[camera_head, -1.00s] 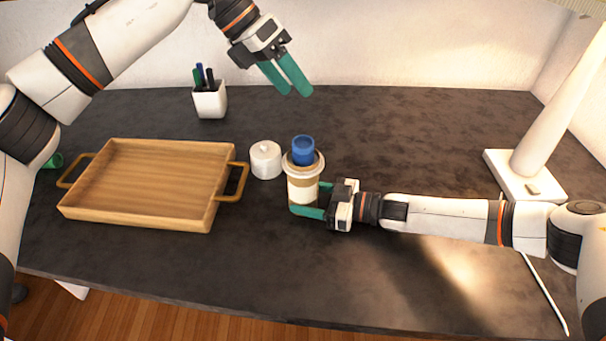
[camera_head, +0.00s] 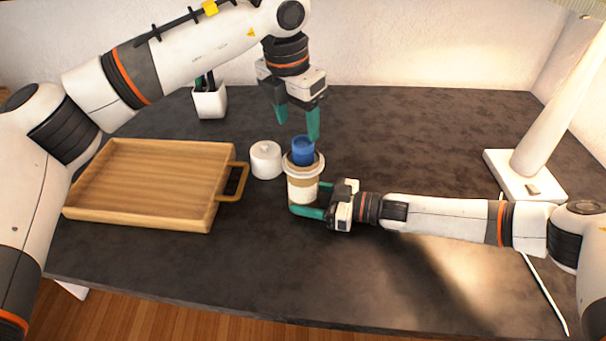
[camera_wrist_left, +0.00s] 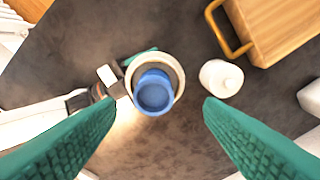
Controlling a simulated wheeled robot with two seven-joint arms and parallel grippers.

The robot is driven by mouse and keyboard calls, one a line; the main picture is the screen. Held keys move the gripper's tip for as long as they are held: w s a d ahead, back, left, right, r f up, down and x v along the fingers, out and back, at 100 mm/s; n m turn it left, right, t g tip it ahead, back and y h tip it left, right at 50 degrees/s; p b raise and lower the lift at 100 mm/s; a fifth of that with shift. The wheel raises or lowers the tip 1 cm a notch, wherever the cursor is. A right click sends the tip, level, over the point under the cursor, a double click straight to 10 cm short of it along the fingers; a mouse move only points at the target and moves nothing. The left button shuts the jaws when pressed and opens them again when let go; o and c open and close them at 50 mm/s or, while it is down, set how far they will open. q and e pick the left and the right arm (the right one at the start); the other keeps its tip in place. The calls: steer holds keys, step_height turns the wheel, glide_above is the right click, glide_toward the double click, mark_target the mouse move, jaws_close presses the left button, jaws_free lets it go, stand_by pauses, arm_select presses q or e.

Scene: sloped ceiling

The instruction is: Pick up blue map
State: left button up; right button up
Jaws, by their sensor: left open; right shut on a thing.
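No map shows. A blue cylindrical piece (camera_head: 302,151) with a hollow top sits in the top of a white and tan cup (camera_head: 302,190). In the left wrist view the blue piece (camera_wrist_left: 154,92) lies inside the cup's pale rim (camera_wrist_left: 178,72). My left gripper (camera_head: 298,130) is open, pointing down just above and behind the blue piece, with nothing between its fingers. In the left wrist view its two green fingers (camera_wrist_left: 158,112) stand wide apart. My right gripper (camera_head: 310,205) is shut on the cup from the right side, low down.
A wooden tray (camera_head: 150,224) with handles is at the left. A small white lidded jar (camera_head: 265,160) stands beside the cup. A white pen holder (camera_head: 210,103) is at the back, partly behind my left arm. A white lamp (camera_head: 520,178) stands at right. The front of the dark table (camera_head: 240,270) is clear.

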mark_target(303, 142)
arm_select(q)
steer(key=f, duration=0.2)
steer(key=d+f, duration=0.1)
steer(key=f, duration=0.1)
steer(key=shift+f, duration=0.4)
steer(key=shift+c, duration=0.5)
steer(key=shift+r, duration=0.1)
steer(key=c, duration=1.2)
